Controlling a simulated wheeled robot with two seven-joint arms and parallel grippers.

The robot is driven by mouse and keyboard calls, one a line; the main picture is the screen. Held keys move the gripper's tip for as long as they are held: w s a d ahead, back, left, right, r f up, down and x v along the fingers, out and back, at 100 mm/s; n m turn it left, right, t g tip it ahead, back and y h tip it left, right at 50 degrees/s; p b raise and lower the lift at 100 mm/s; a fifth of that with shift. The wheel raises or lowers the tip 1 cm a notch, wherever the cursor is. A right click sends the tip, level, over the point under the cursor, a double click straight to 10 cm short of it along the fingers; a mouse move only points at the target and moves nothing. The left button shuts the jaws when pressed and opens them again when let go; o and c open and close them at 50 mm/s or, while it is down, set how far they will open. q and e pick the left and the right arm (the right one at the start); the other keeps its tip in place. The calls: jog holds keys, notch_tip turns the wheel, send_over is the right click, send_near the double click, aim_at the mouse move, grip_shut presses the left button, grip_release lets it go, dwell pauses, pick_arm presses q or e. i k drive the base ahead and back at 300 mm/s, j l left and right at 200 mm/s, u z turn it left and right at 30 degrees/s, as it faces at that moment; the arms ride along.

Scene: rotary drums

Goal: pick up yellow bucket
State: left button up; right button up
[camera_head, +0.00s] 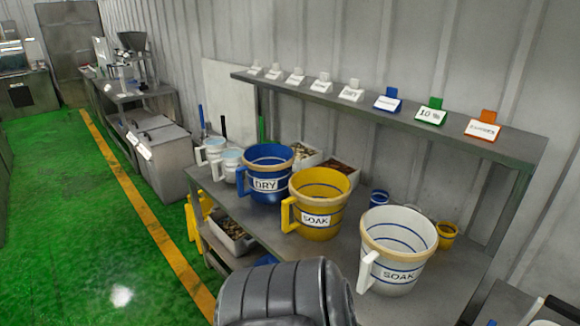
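The yellow bucket (303,193) stands upright on the grey metal table (352,242). It has a white label reading SOAK, blue bands and a yellow handle on its left side. A blue bucket labelled DRY (258,165) stands close behind it to the left. A white bucket labelled SOAK (387,273) stands to its front right, near the table's front. Neither of my grippers is in view. A dark grey ribbed part at the bottom centre, which looks like part of my arm, hides some of the table's front.
A shelf (415,122) with several coloured tags runs above the table's back. Two small white jugs (212,150) stand at the far left end. A small yellow cup (447,236) stands behind the white bucket. The green floor (85,230) is open to the left.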

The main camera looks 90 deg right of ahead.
aim_at(320, 195)
jog(key=i+l+z, duration=0.1)
jog(key=z, duration=3.75)
